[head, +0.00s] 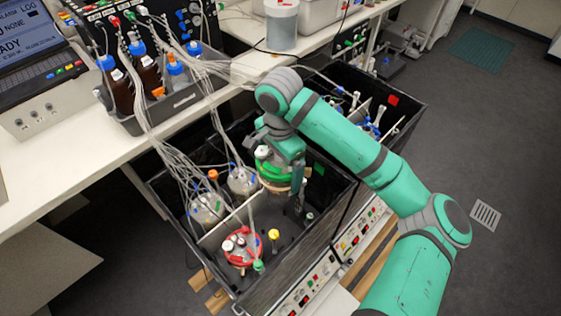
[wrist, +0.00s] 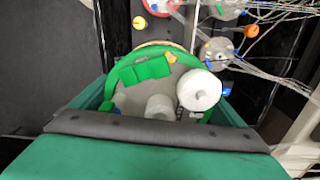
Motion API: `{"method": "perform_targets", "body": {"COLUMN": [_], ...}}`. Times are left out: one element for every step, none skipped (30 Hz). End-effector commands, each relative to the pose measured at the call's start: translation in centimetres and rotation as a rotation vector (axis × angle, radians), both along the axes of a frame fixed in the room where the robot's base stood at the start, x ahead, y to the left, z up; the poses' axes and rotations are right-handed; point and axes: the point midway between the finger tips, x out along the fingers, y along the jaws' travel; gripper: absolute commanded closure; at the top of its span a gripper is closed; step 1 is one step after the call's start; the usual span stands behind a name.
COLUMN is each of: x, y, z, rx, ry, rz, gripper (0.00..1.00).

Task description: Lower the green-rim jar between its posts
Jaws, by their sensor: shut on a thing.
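The green-rim jar (head: 272,178) hangs in my gripper (head: 283,150) above the dark floor of the near shaker box. In the wrist view, the jar's green rim (wrist: 122,72) and lid with a large white cap (wrist: 198,90) fill the middle, between the teal fingers of my gripper (wrist: 163,100). My gripper is shut on the jar. The jar looks roughly upright. A short grey post (head: 309,216) stands to the lower right of the jar; other posts below it are hidden by the jar and my gripper.
A red-rim jar (head: 243,262) stands at the front of the box, with a yellow-topped piece (head: 273,235) beside it. Two clear jars (head: 207,207) with cables stand left, behind a pale divider (head: 222,229). The box's dark walls surround the space. A second box (head: 400,105) adjoins at right.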

Motion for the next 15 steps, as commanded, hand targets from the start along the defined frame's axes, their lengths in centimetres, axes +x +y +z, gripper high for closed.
{"method": "perform_targets", "body": {"x": [0.0, 0.0, 0.0, 0.0, 0.0, 0.0, 0.0, 0.0, 0.0, 0.0, 0.0, 0.0, 0.0, 0.0, 0.0], "y": [-0.1, -0.1, -0.1, -0.1, -0.1, -0.1, -0.1, -0.1, -0.1, -0.1, -0.1, -0.1, -0.1, -0.1, -0.1], "z": [-0.4, -0.6, -1.0, -1.2, -1.5, -1.8, -2.1, -2.3, -2.7, -2.9, -3.2, -3.5, -3.8, -4.1, -4.4], "rx": [0.0, 0.001, 0.0, 0.0, 0.001, 0.001, 0.001, 0.0, -0.001, 0.001, 0.001, 0.001, 0.0, 0.0, 0.0], "ry": [-0.001, -0.001, 0.0, 0.0, 0.0, -0.001, -0.001, 0.0, -0.001, -0.001, -0.001, -0.001, 0.0, 0.0, 0.0], "rz": [-0.001, -0.001, -0.001, -0.001, -0.002, -0.002, -0.002, -0.002, -0.002, -0.002, -0.002, -0.001, -0.001, -0.001, -0.001], "gripper": [0.47, 0.47, 0.47, 0.47, 0.47, 0.47, 0.47, 0.47, 0.47, 0.47, 0.47, 0.47, 0.47, 0.47, 0.47]}}
